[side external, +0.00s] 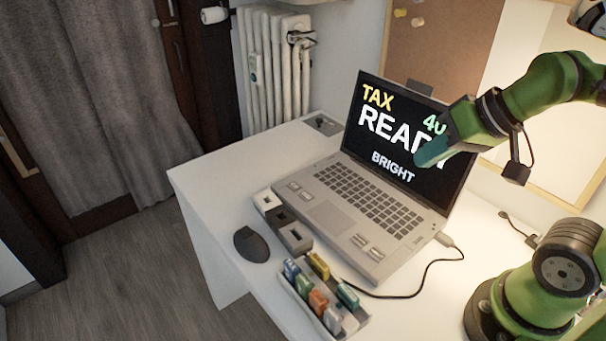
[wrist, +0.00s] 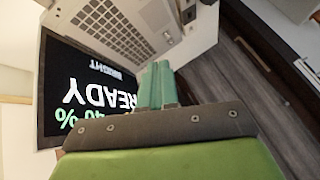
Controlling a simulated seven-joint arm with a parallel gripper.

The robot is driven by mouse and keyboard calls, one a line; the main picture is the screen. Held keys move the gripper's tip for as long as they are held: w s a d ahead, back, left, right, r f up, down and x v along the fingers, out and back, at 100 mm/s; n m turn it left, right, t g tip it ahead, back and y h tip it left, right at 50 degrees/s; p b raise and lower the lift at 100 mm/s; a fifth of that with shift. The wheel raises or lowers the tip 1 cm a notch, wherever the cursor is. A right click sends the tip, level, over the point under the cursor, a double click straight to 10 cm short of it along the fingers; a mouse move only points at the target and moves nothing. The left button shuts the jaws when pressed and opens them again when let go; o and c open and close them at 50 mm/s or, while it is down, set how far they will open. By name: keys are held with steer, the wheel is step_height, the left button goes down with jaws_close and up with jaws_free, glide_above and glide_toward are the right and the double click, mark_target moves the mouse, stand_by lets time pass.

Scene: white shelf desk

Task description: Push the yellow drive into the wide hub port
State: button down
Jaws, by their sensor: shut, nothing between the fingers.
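The yellow drive (side external: 318,265) stands in a pale tray (side external: 357,318) among several coloured drives, at the front of the desk. The hub (side external: 297,238) lies along the laptop's left front edge, with light and dark sections and dark openings on top. I cannot tell which opening is the wide port. My gripper (side external: 420,158) is shut and empty, high in front of the laptop screen and well away from the tray and hub. In the wrist view its teal fingers (wrist: 156,84) are together. The yellow drive cannot be made out there.
An open laptop (side external: 326,217) fills the middle of the white desk (side external: 215,178); its screen reads "TAX READY" and "BRIGHT". A black mouse (side external: 251,244) lies left of the hub. A black cable (side external: 425,277) curves from the laptop's right side towards the tray. The desk's left part is clear.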

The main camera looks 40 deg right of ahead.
steer(key=c, duration=1.8)
jaws_free()
steer(key=shift+c, duration=0.2)
steer(key=o, duration=0.8)
steer(key=shift+o, duration=0.2)
steer(key=n+g+h, duration=0.2)
steer(key=n+g, duration=0.1)
steer(key=g, duration=0.4)
glide_above(319, 260)
steer(key=f, duration=1.5)
steer(key=shift+a, duration=0.2)
steer(key=shift+d+f, duration=0.2)
steer(key=shift+f, duration=2.5)
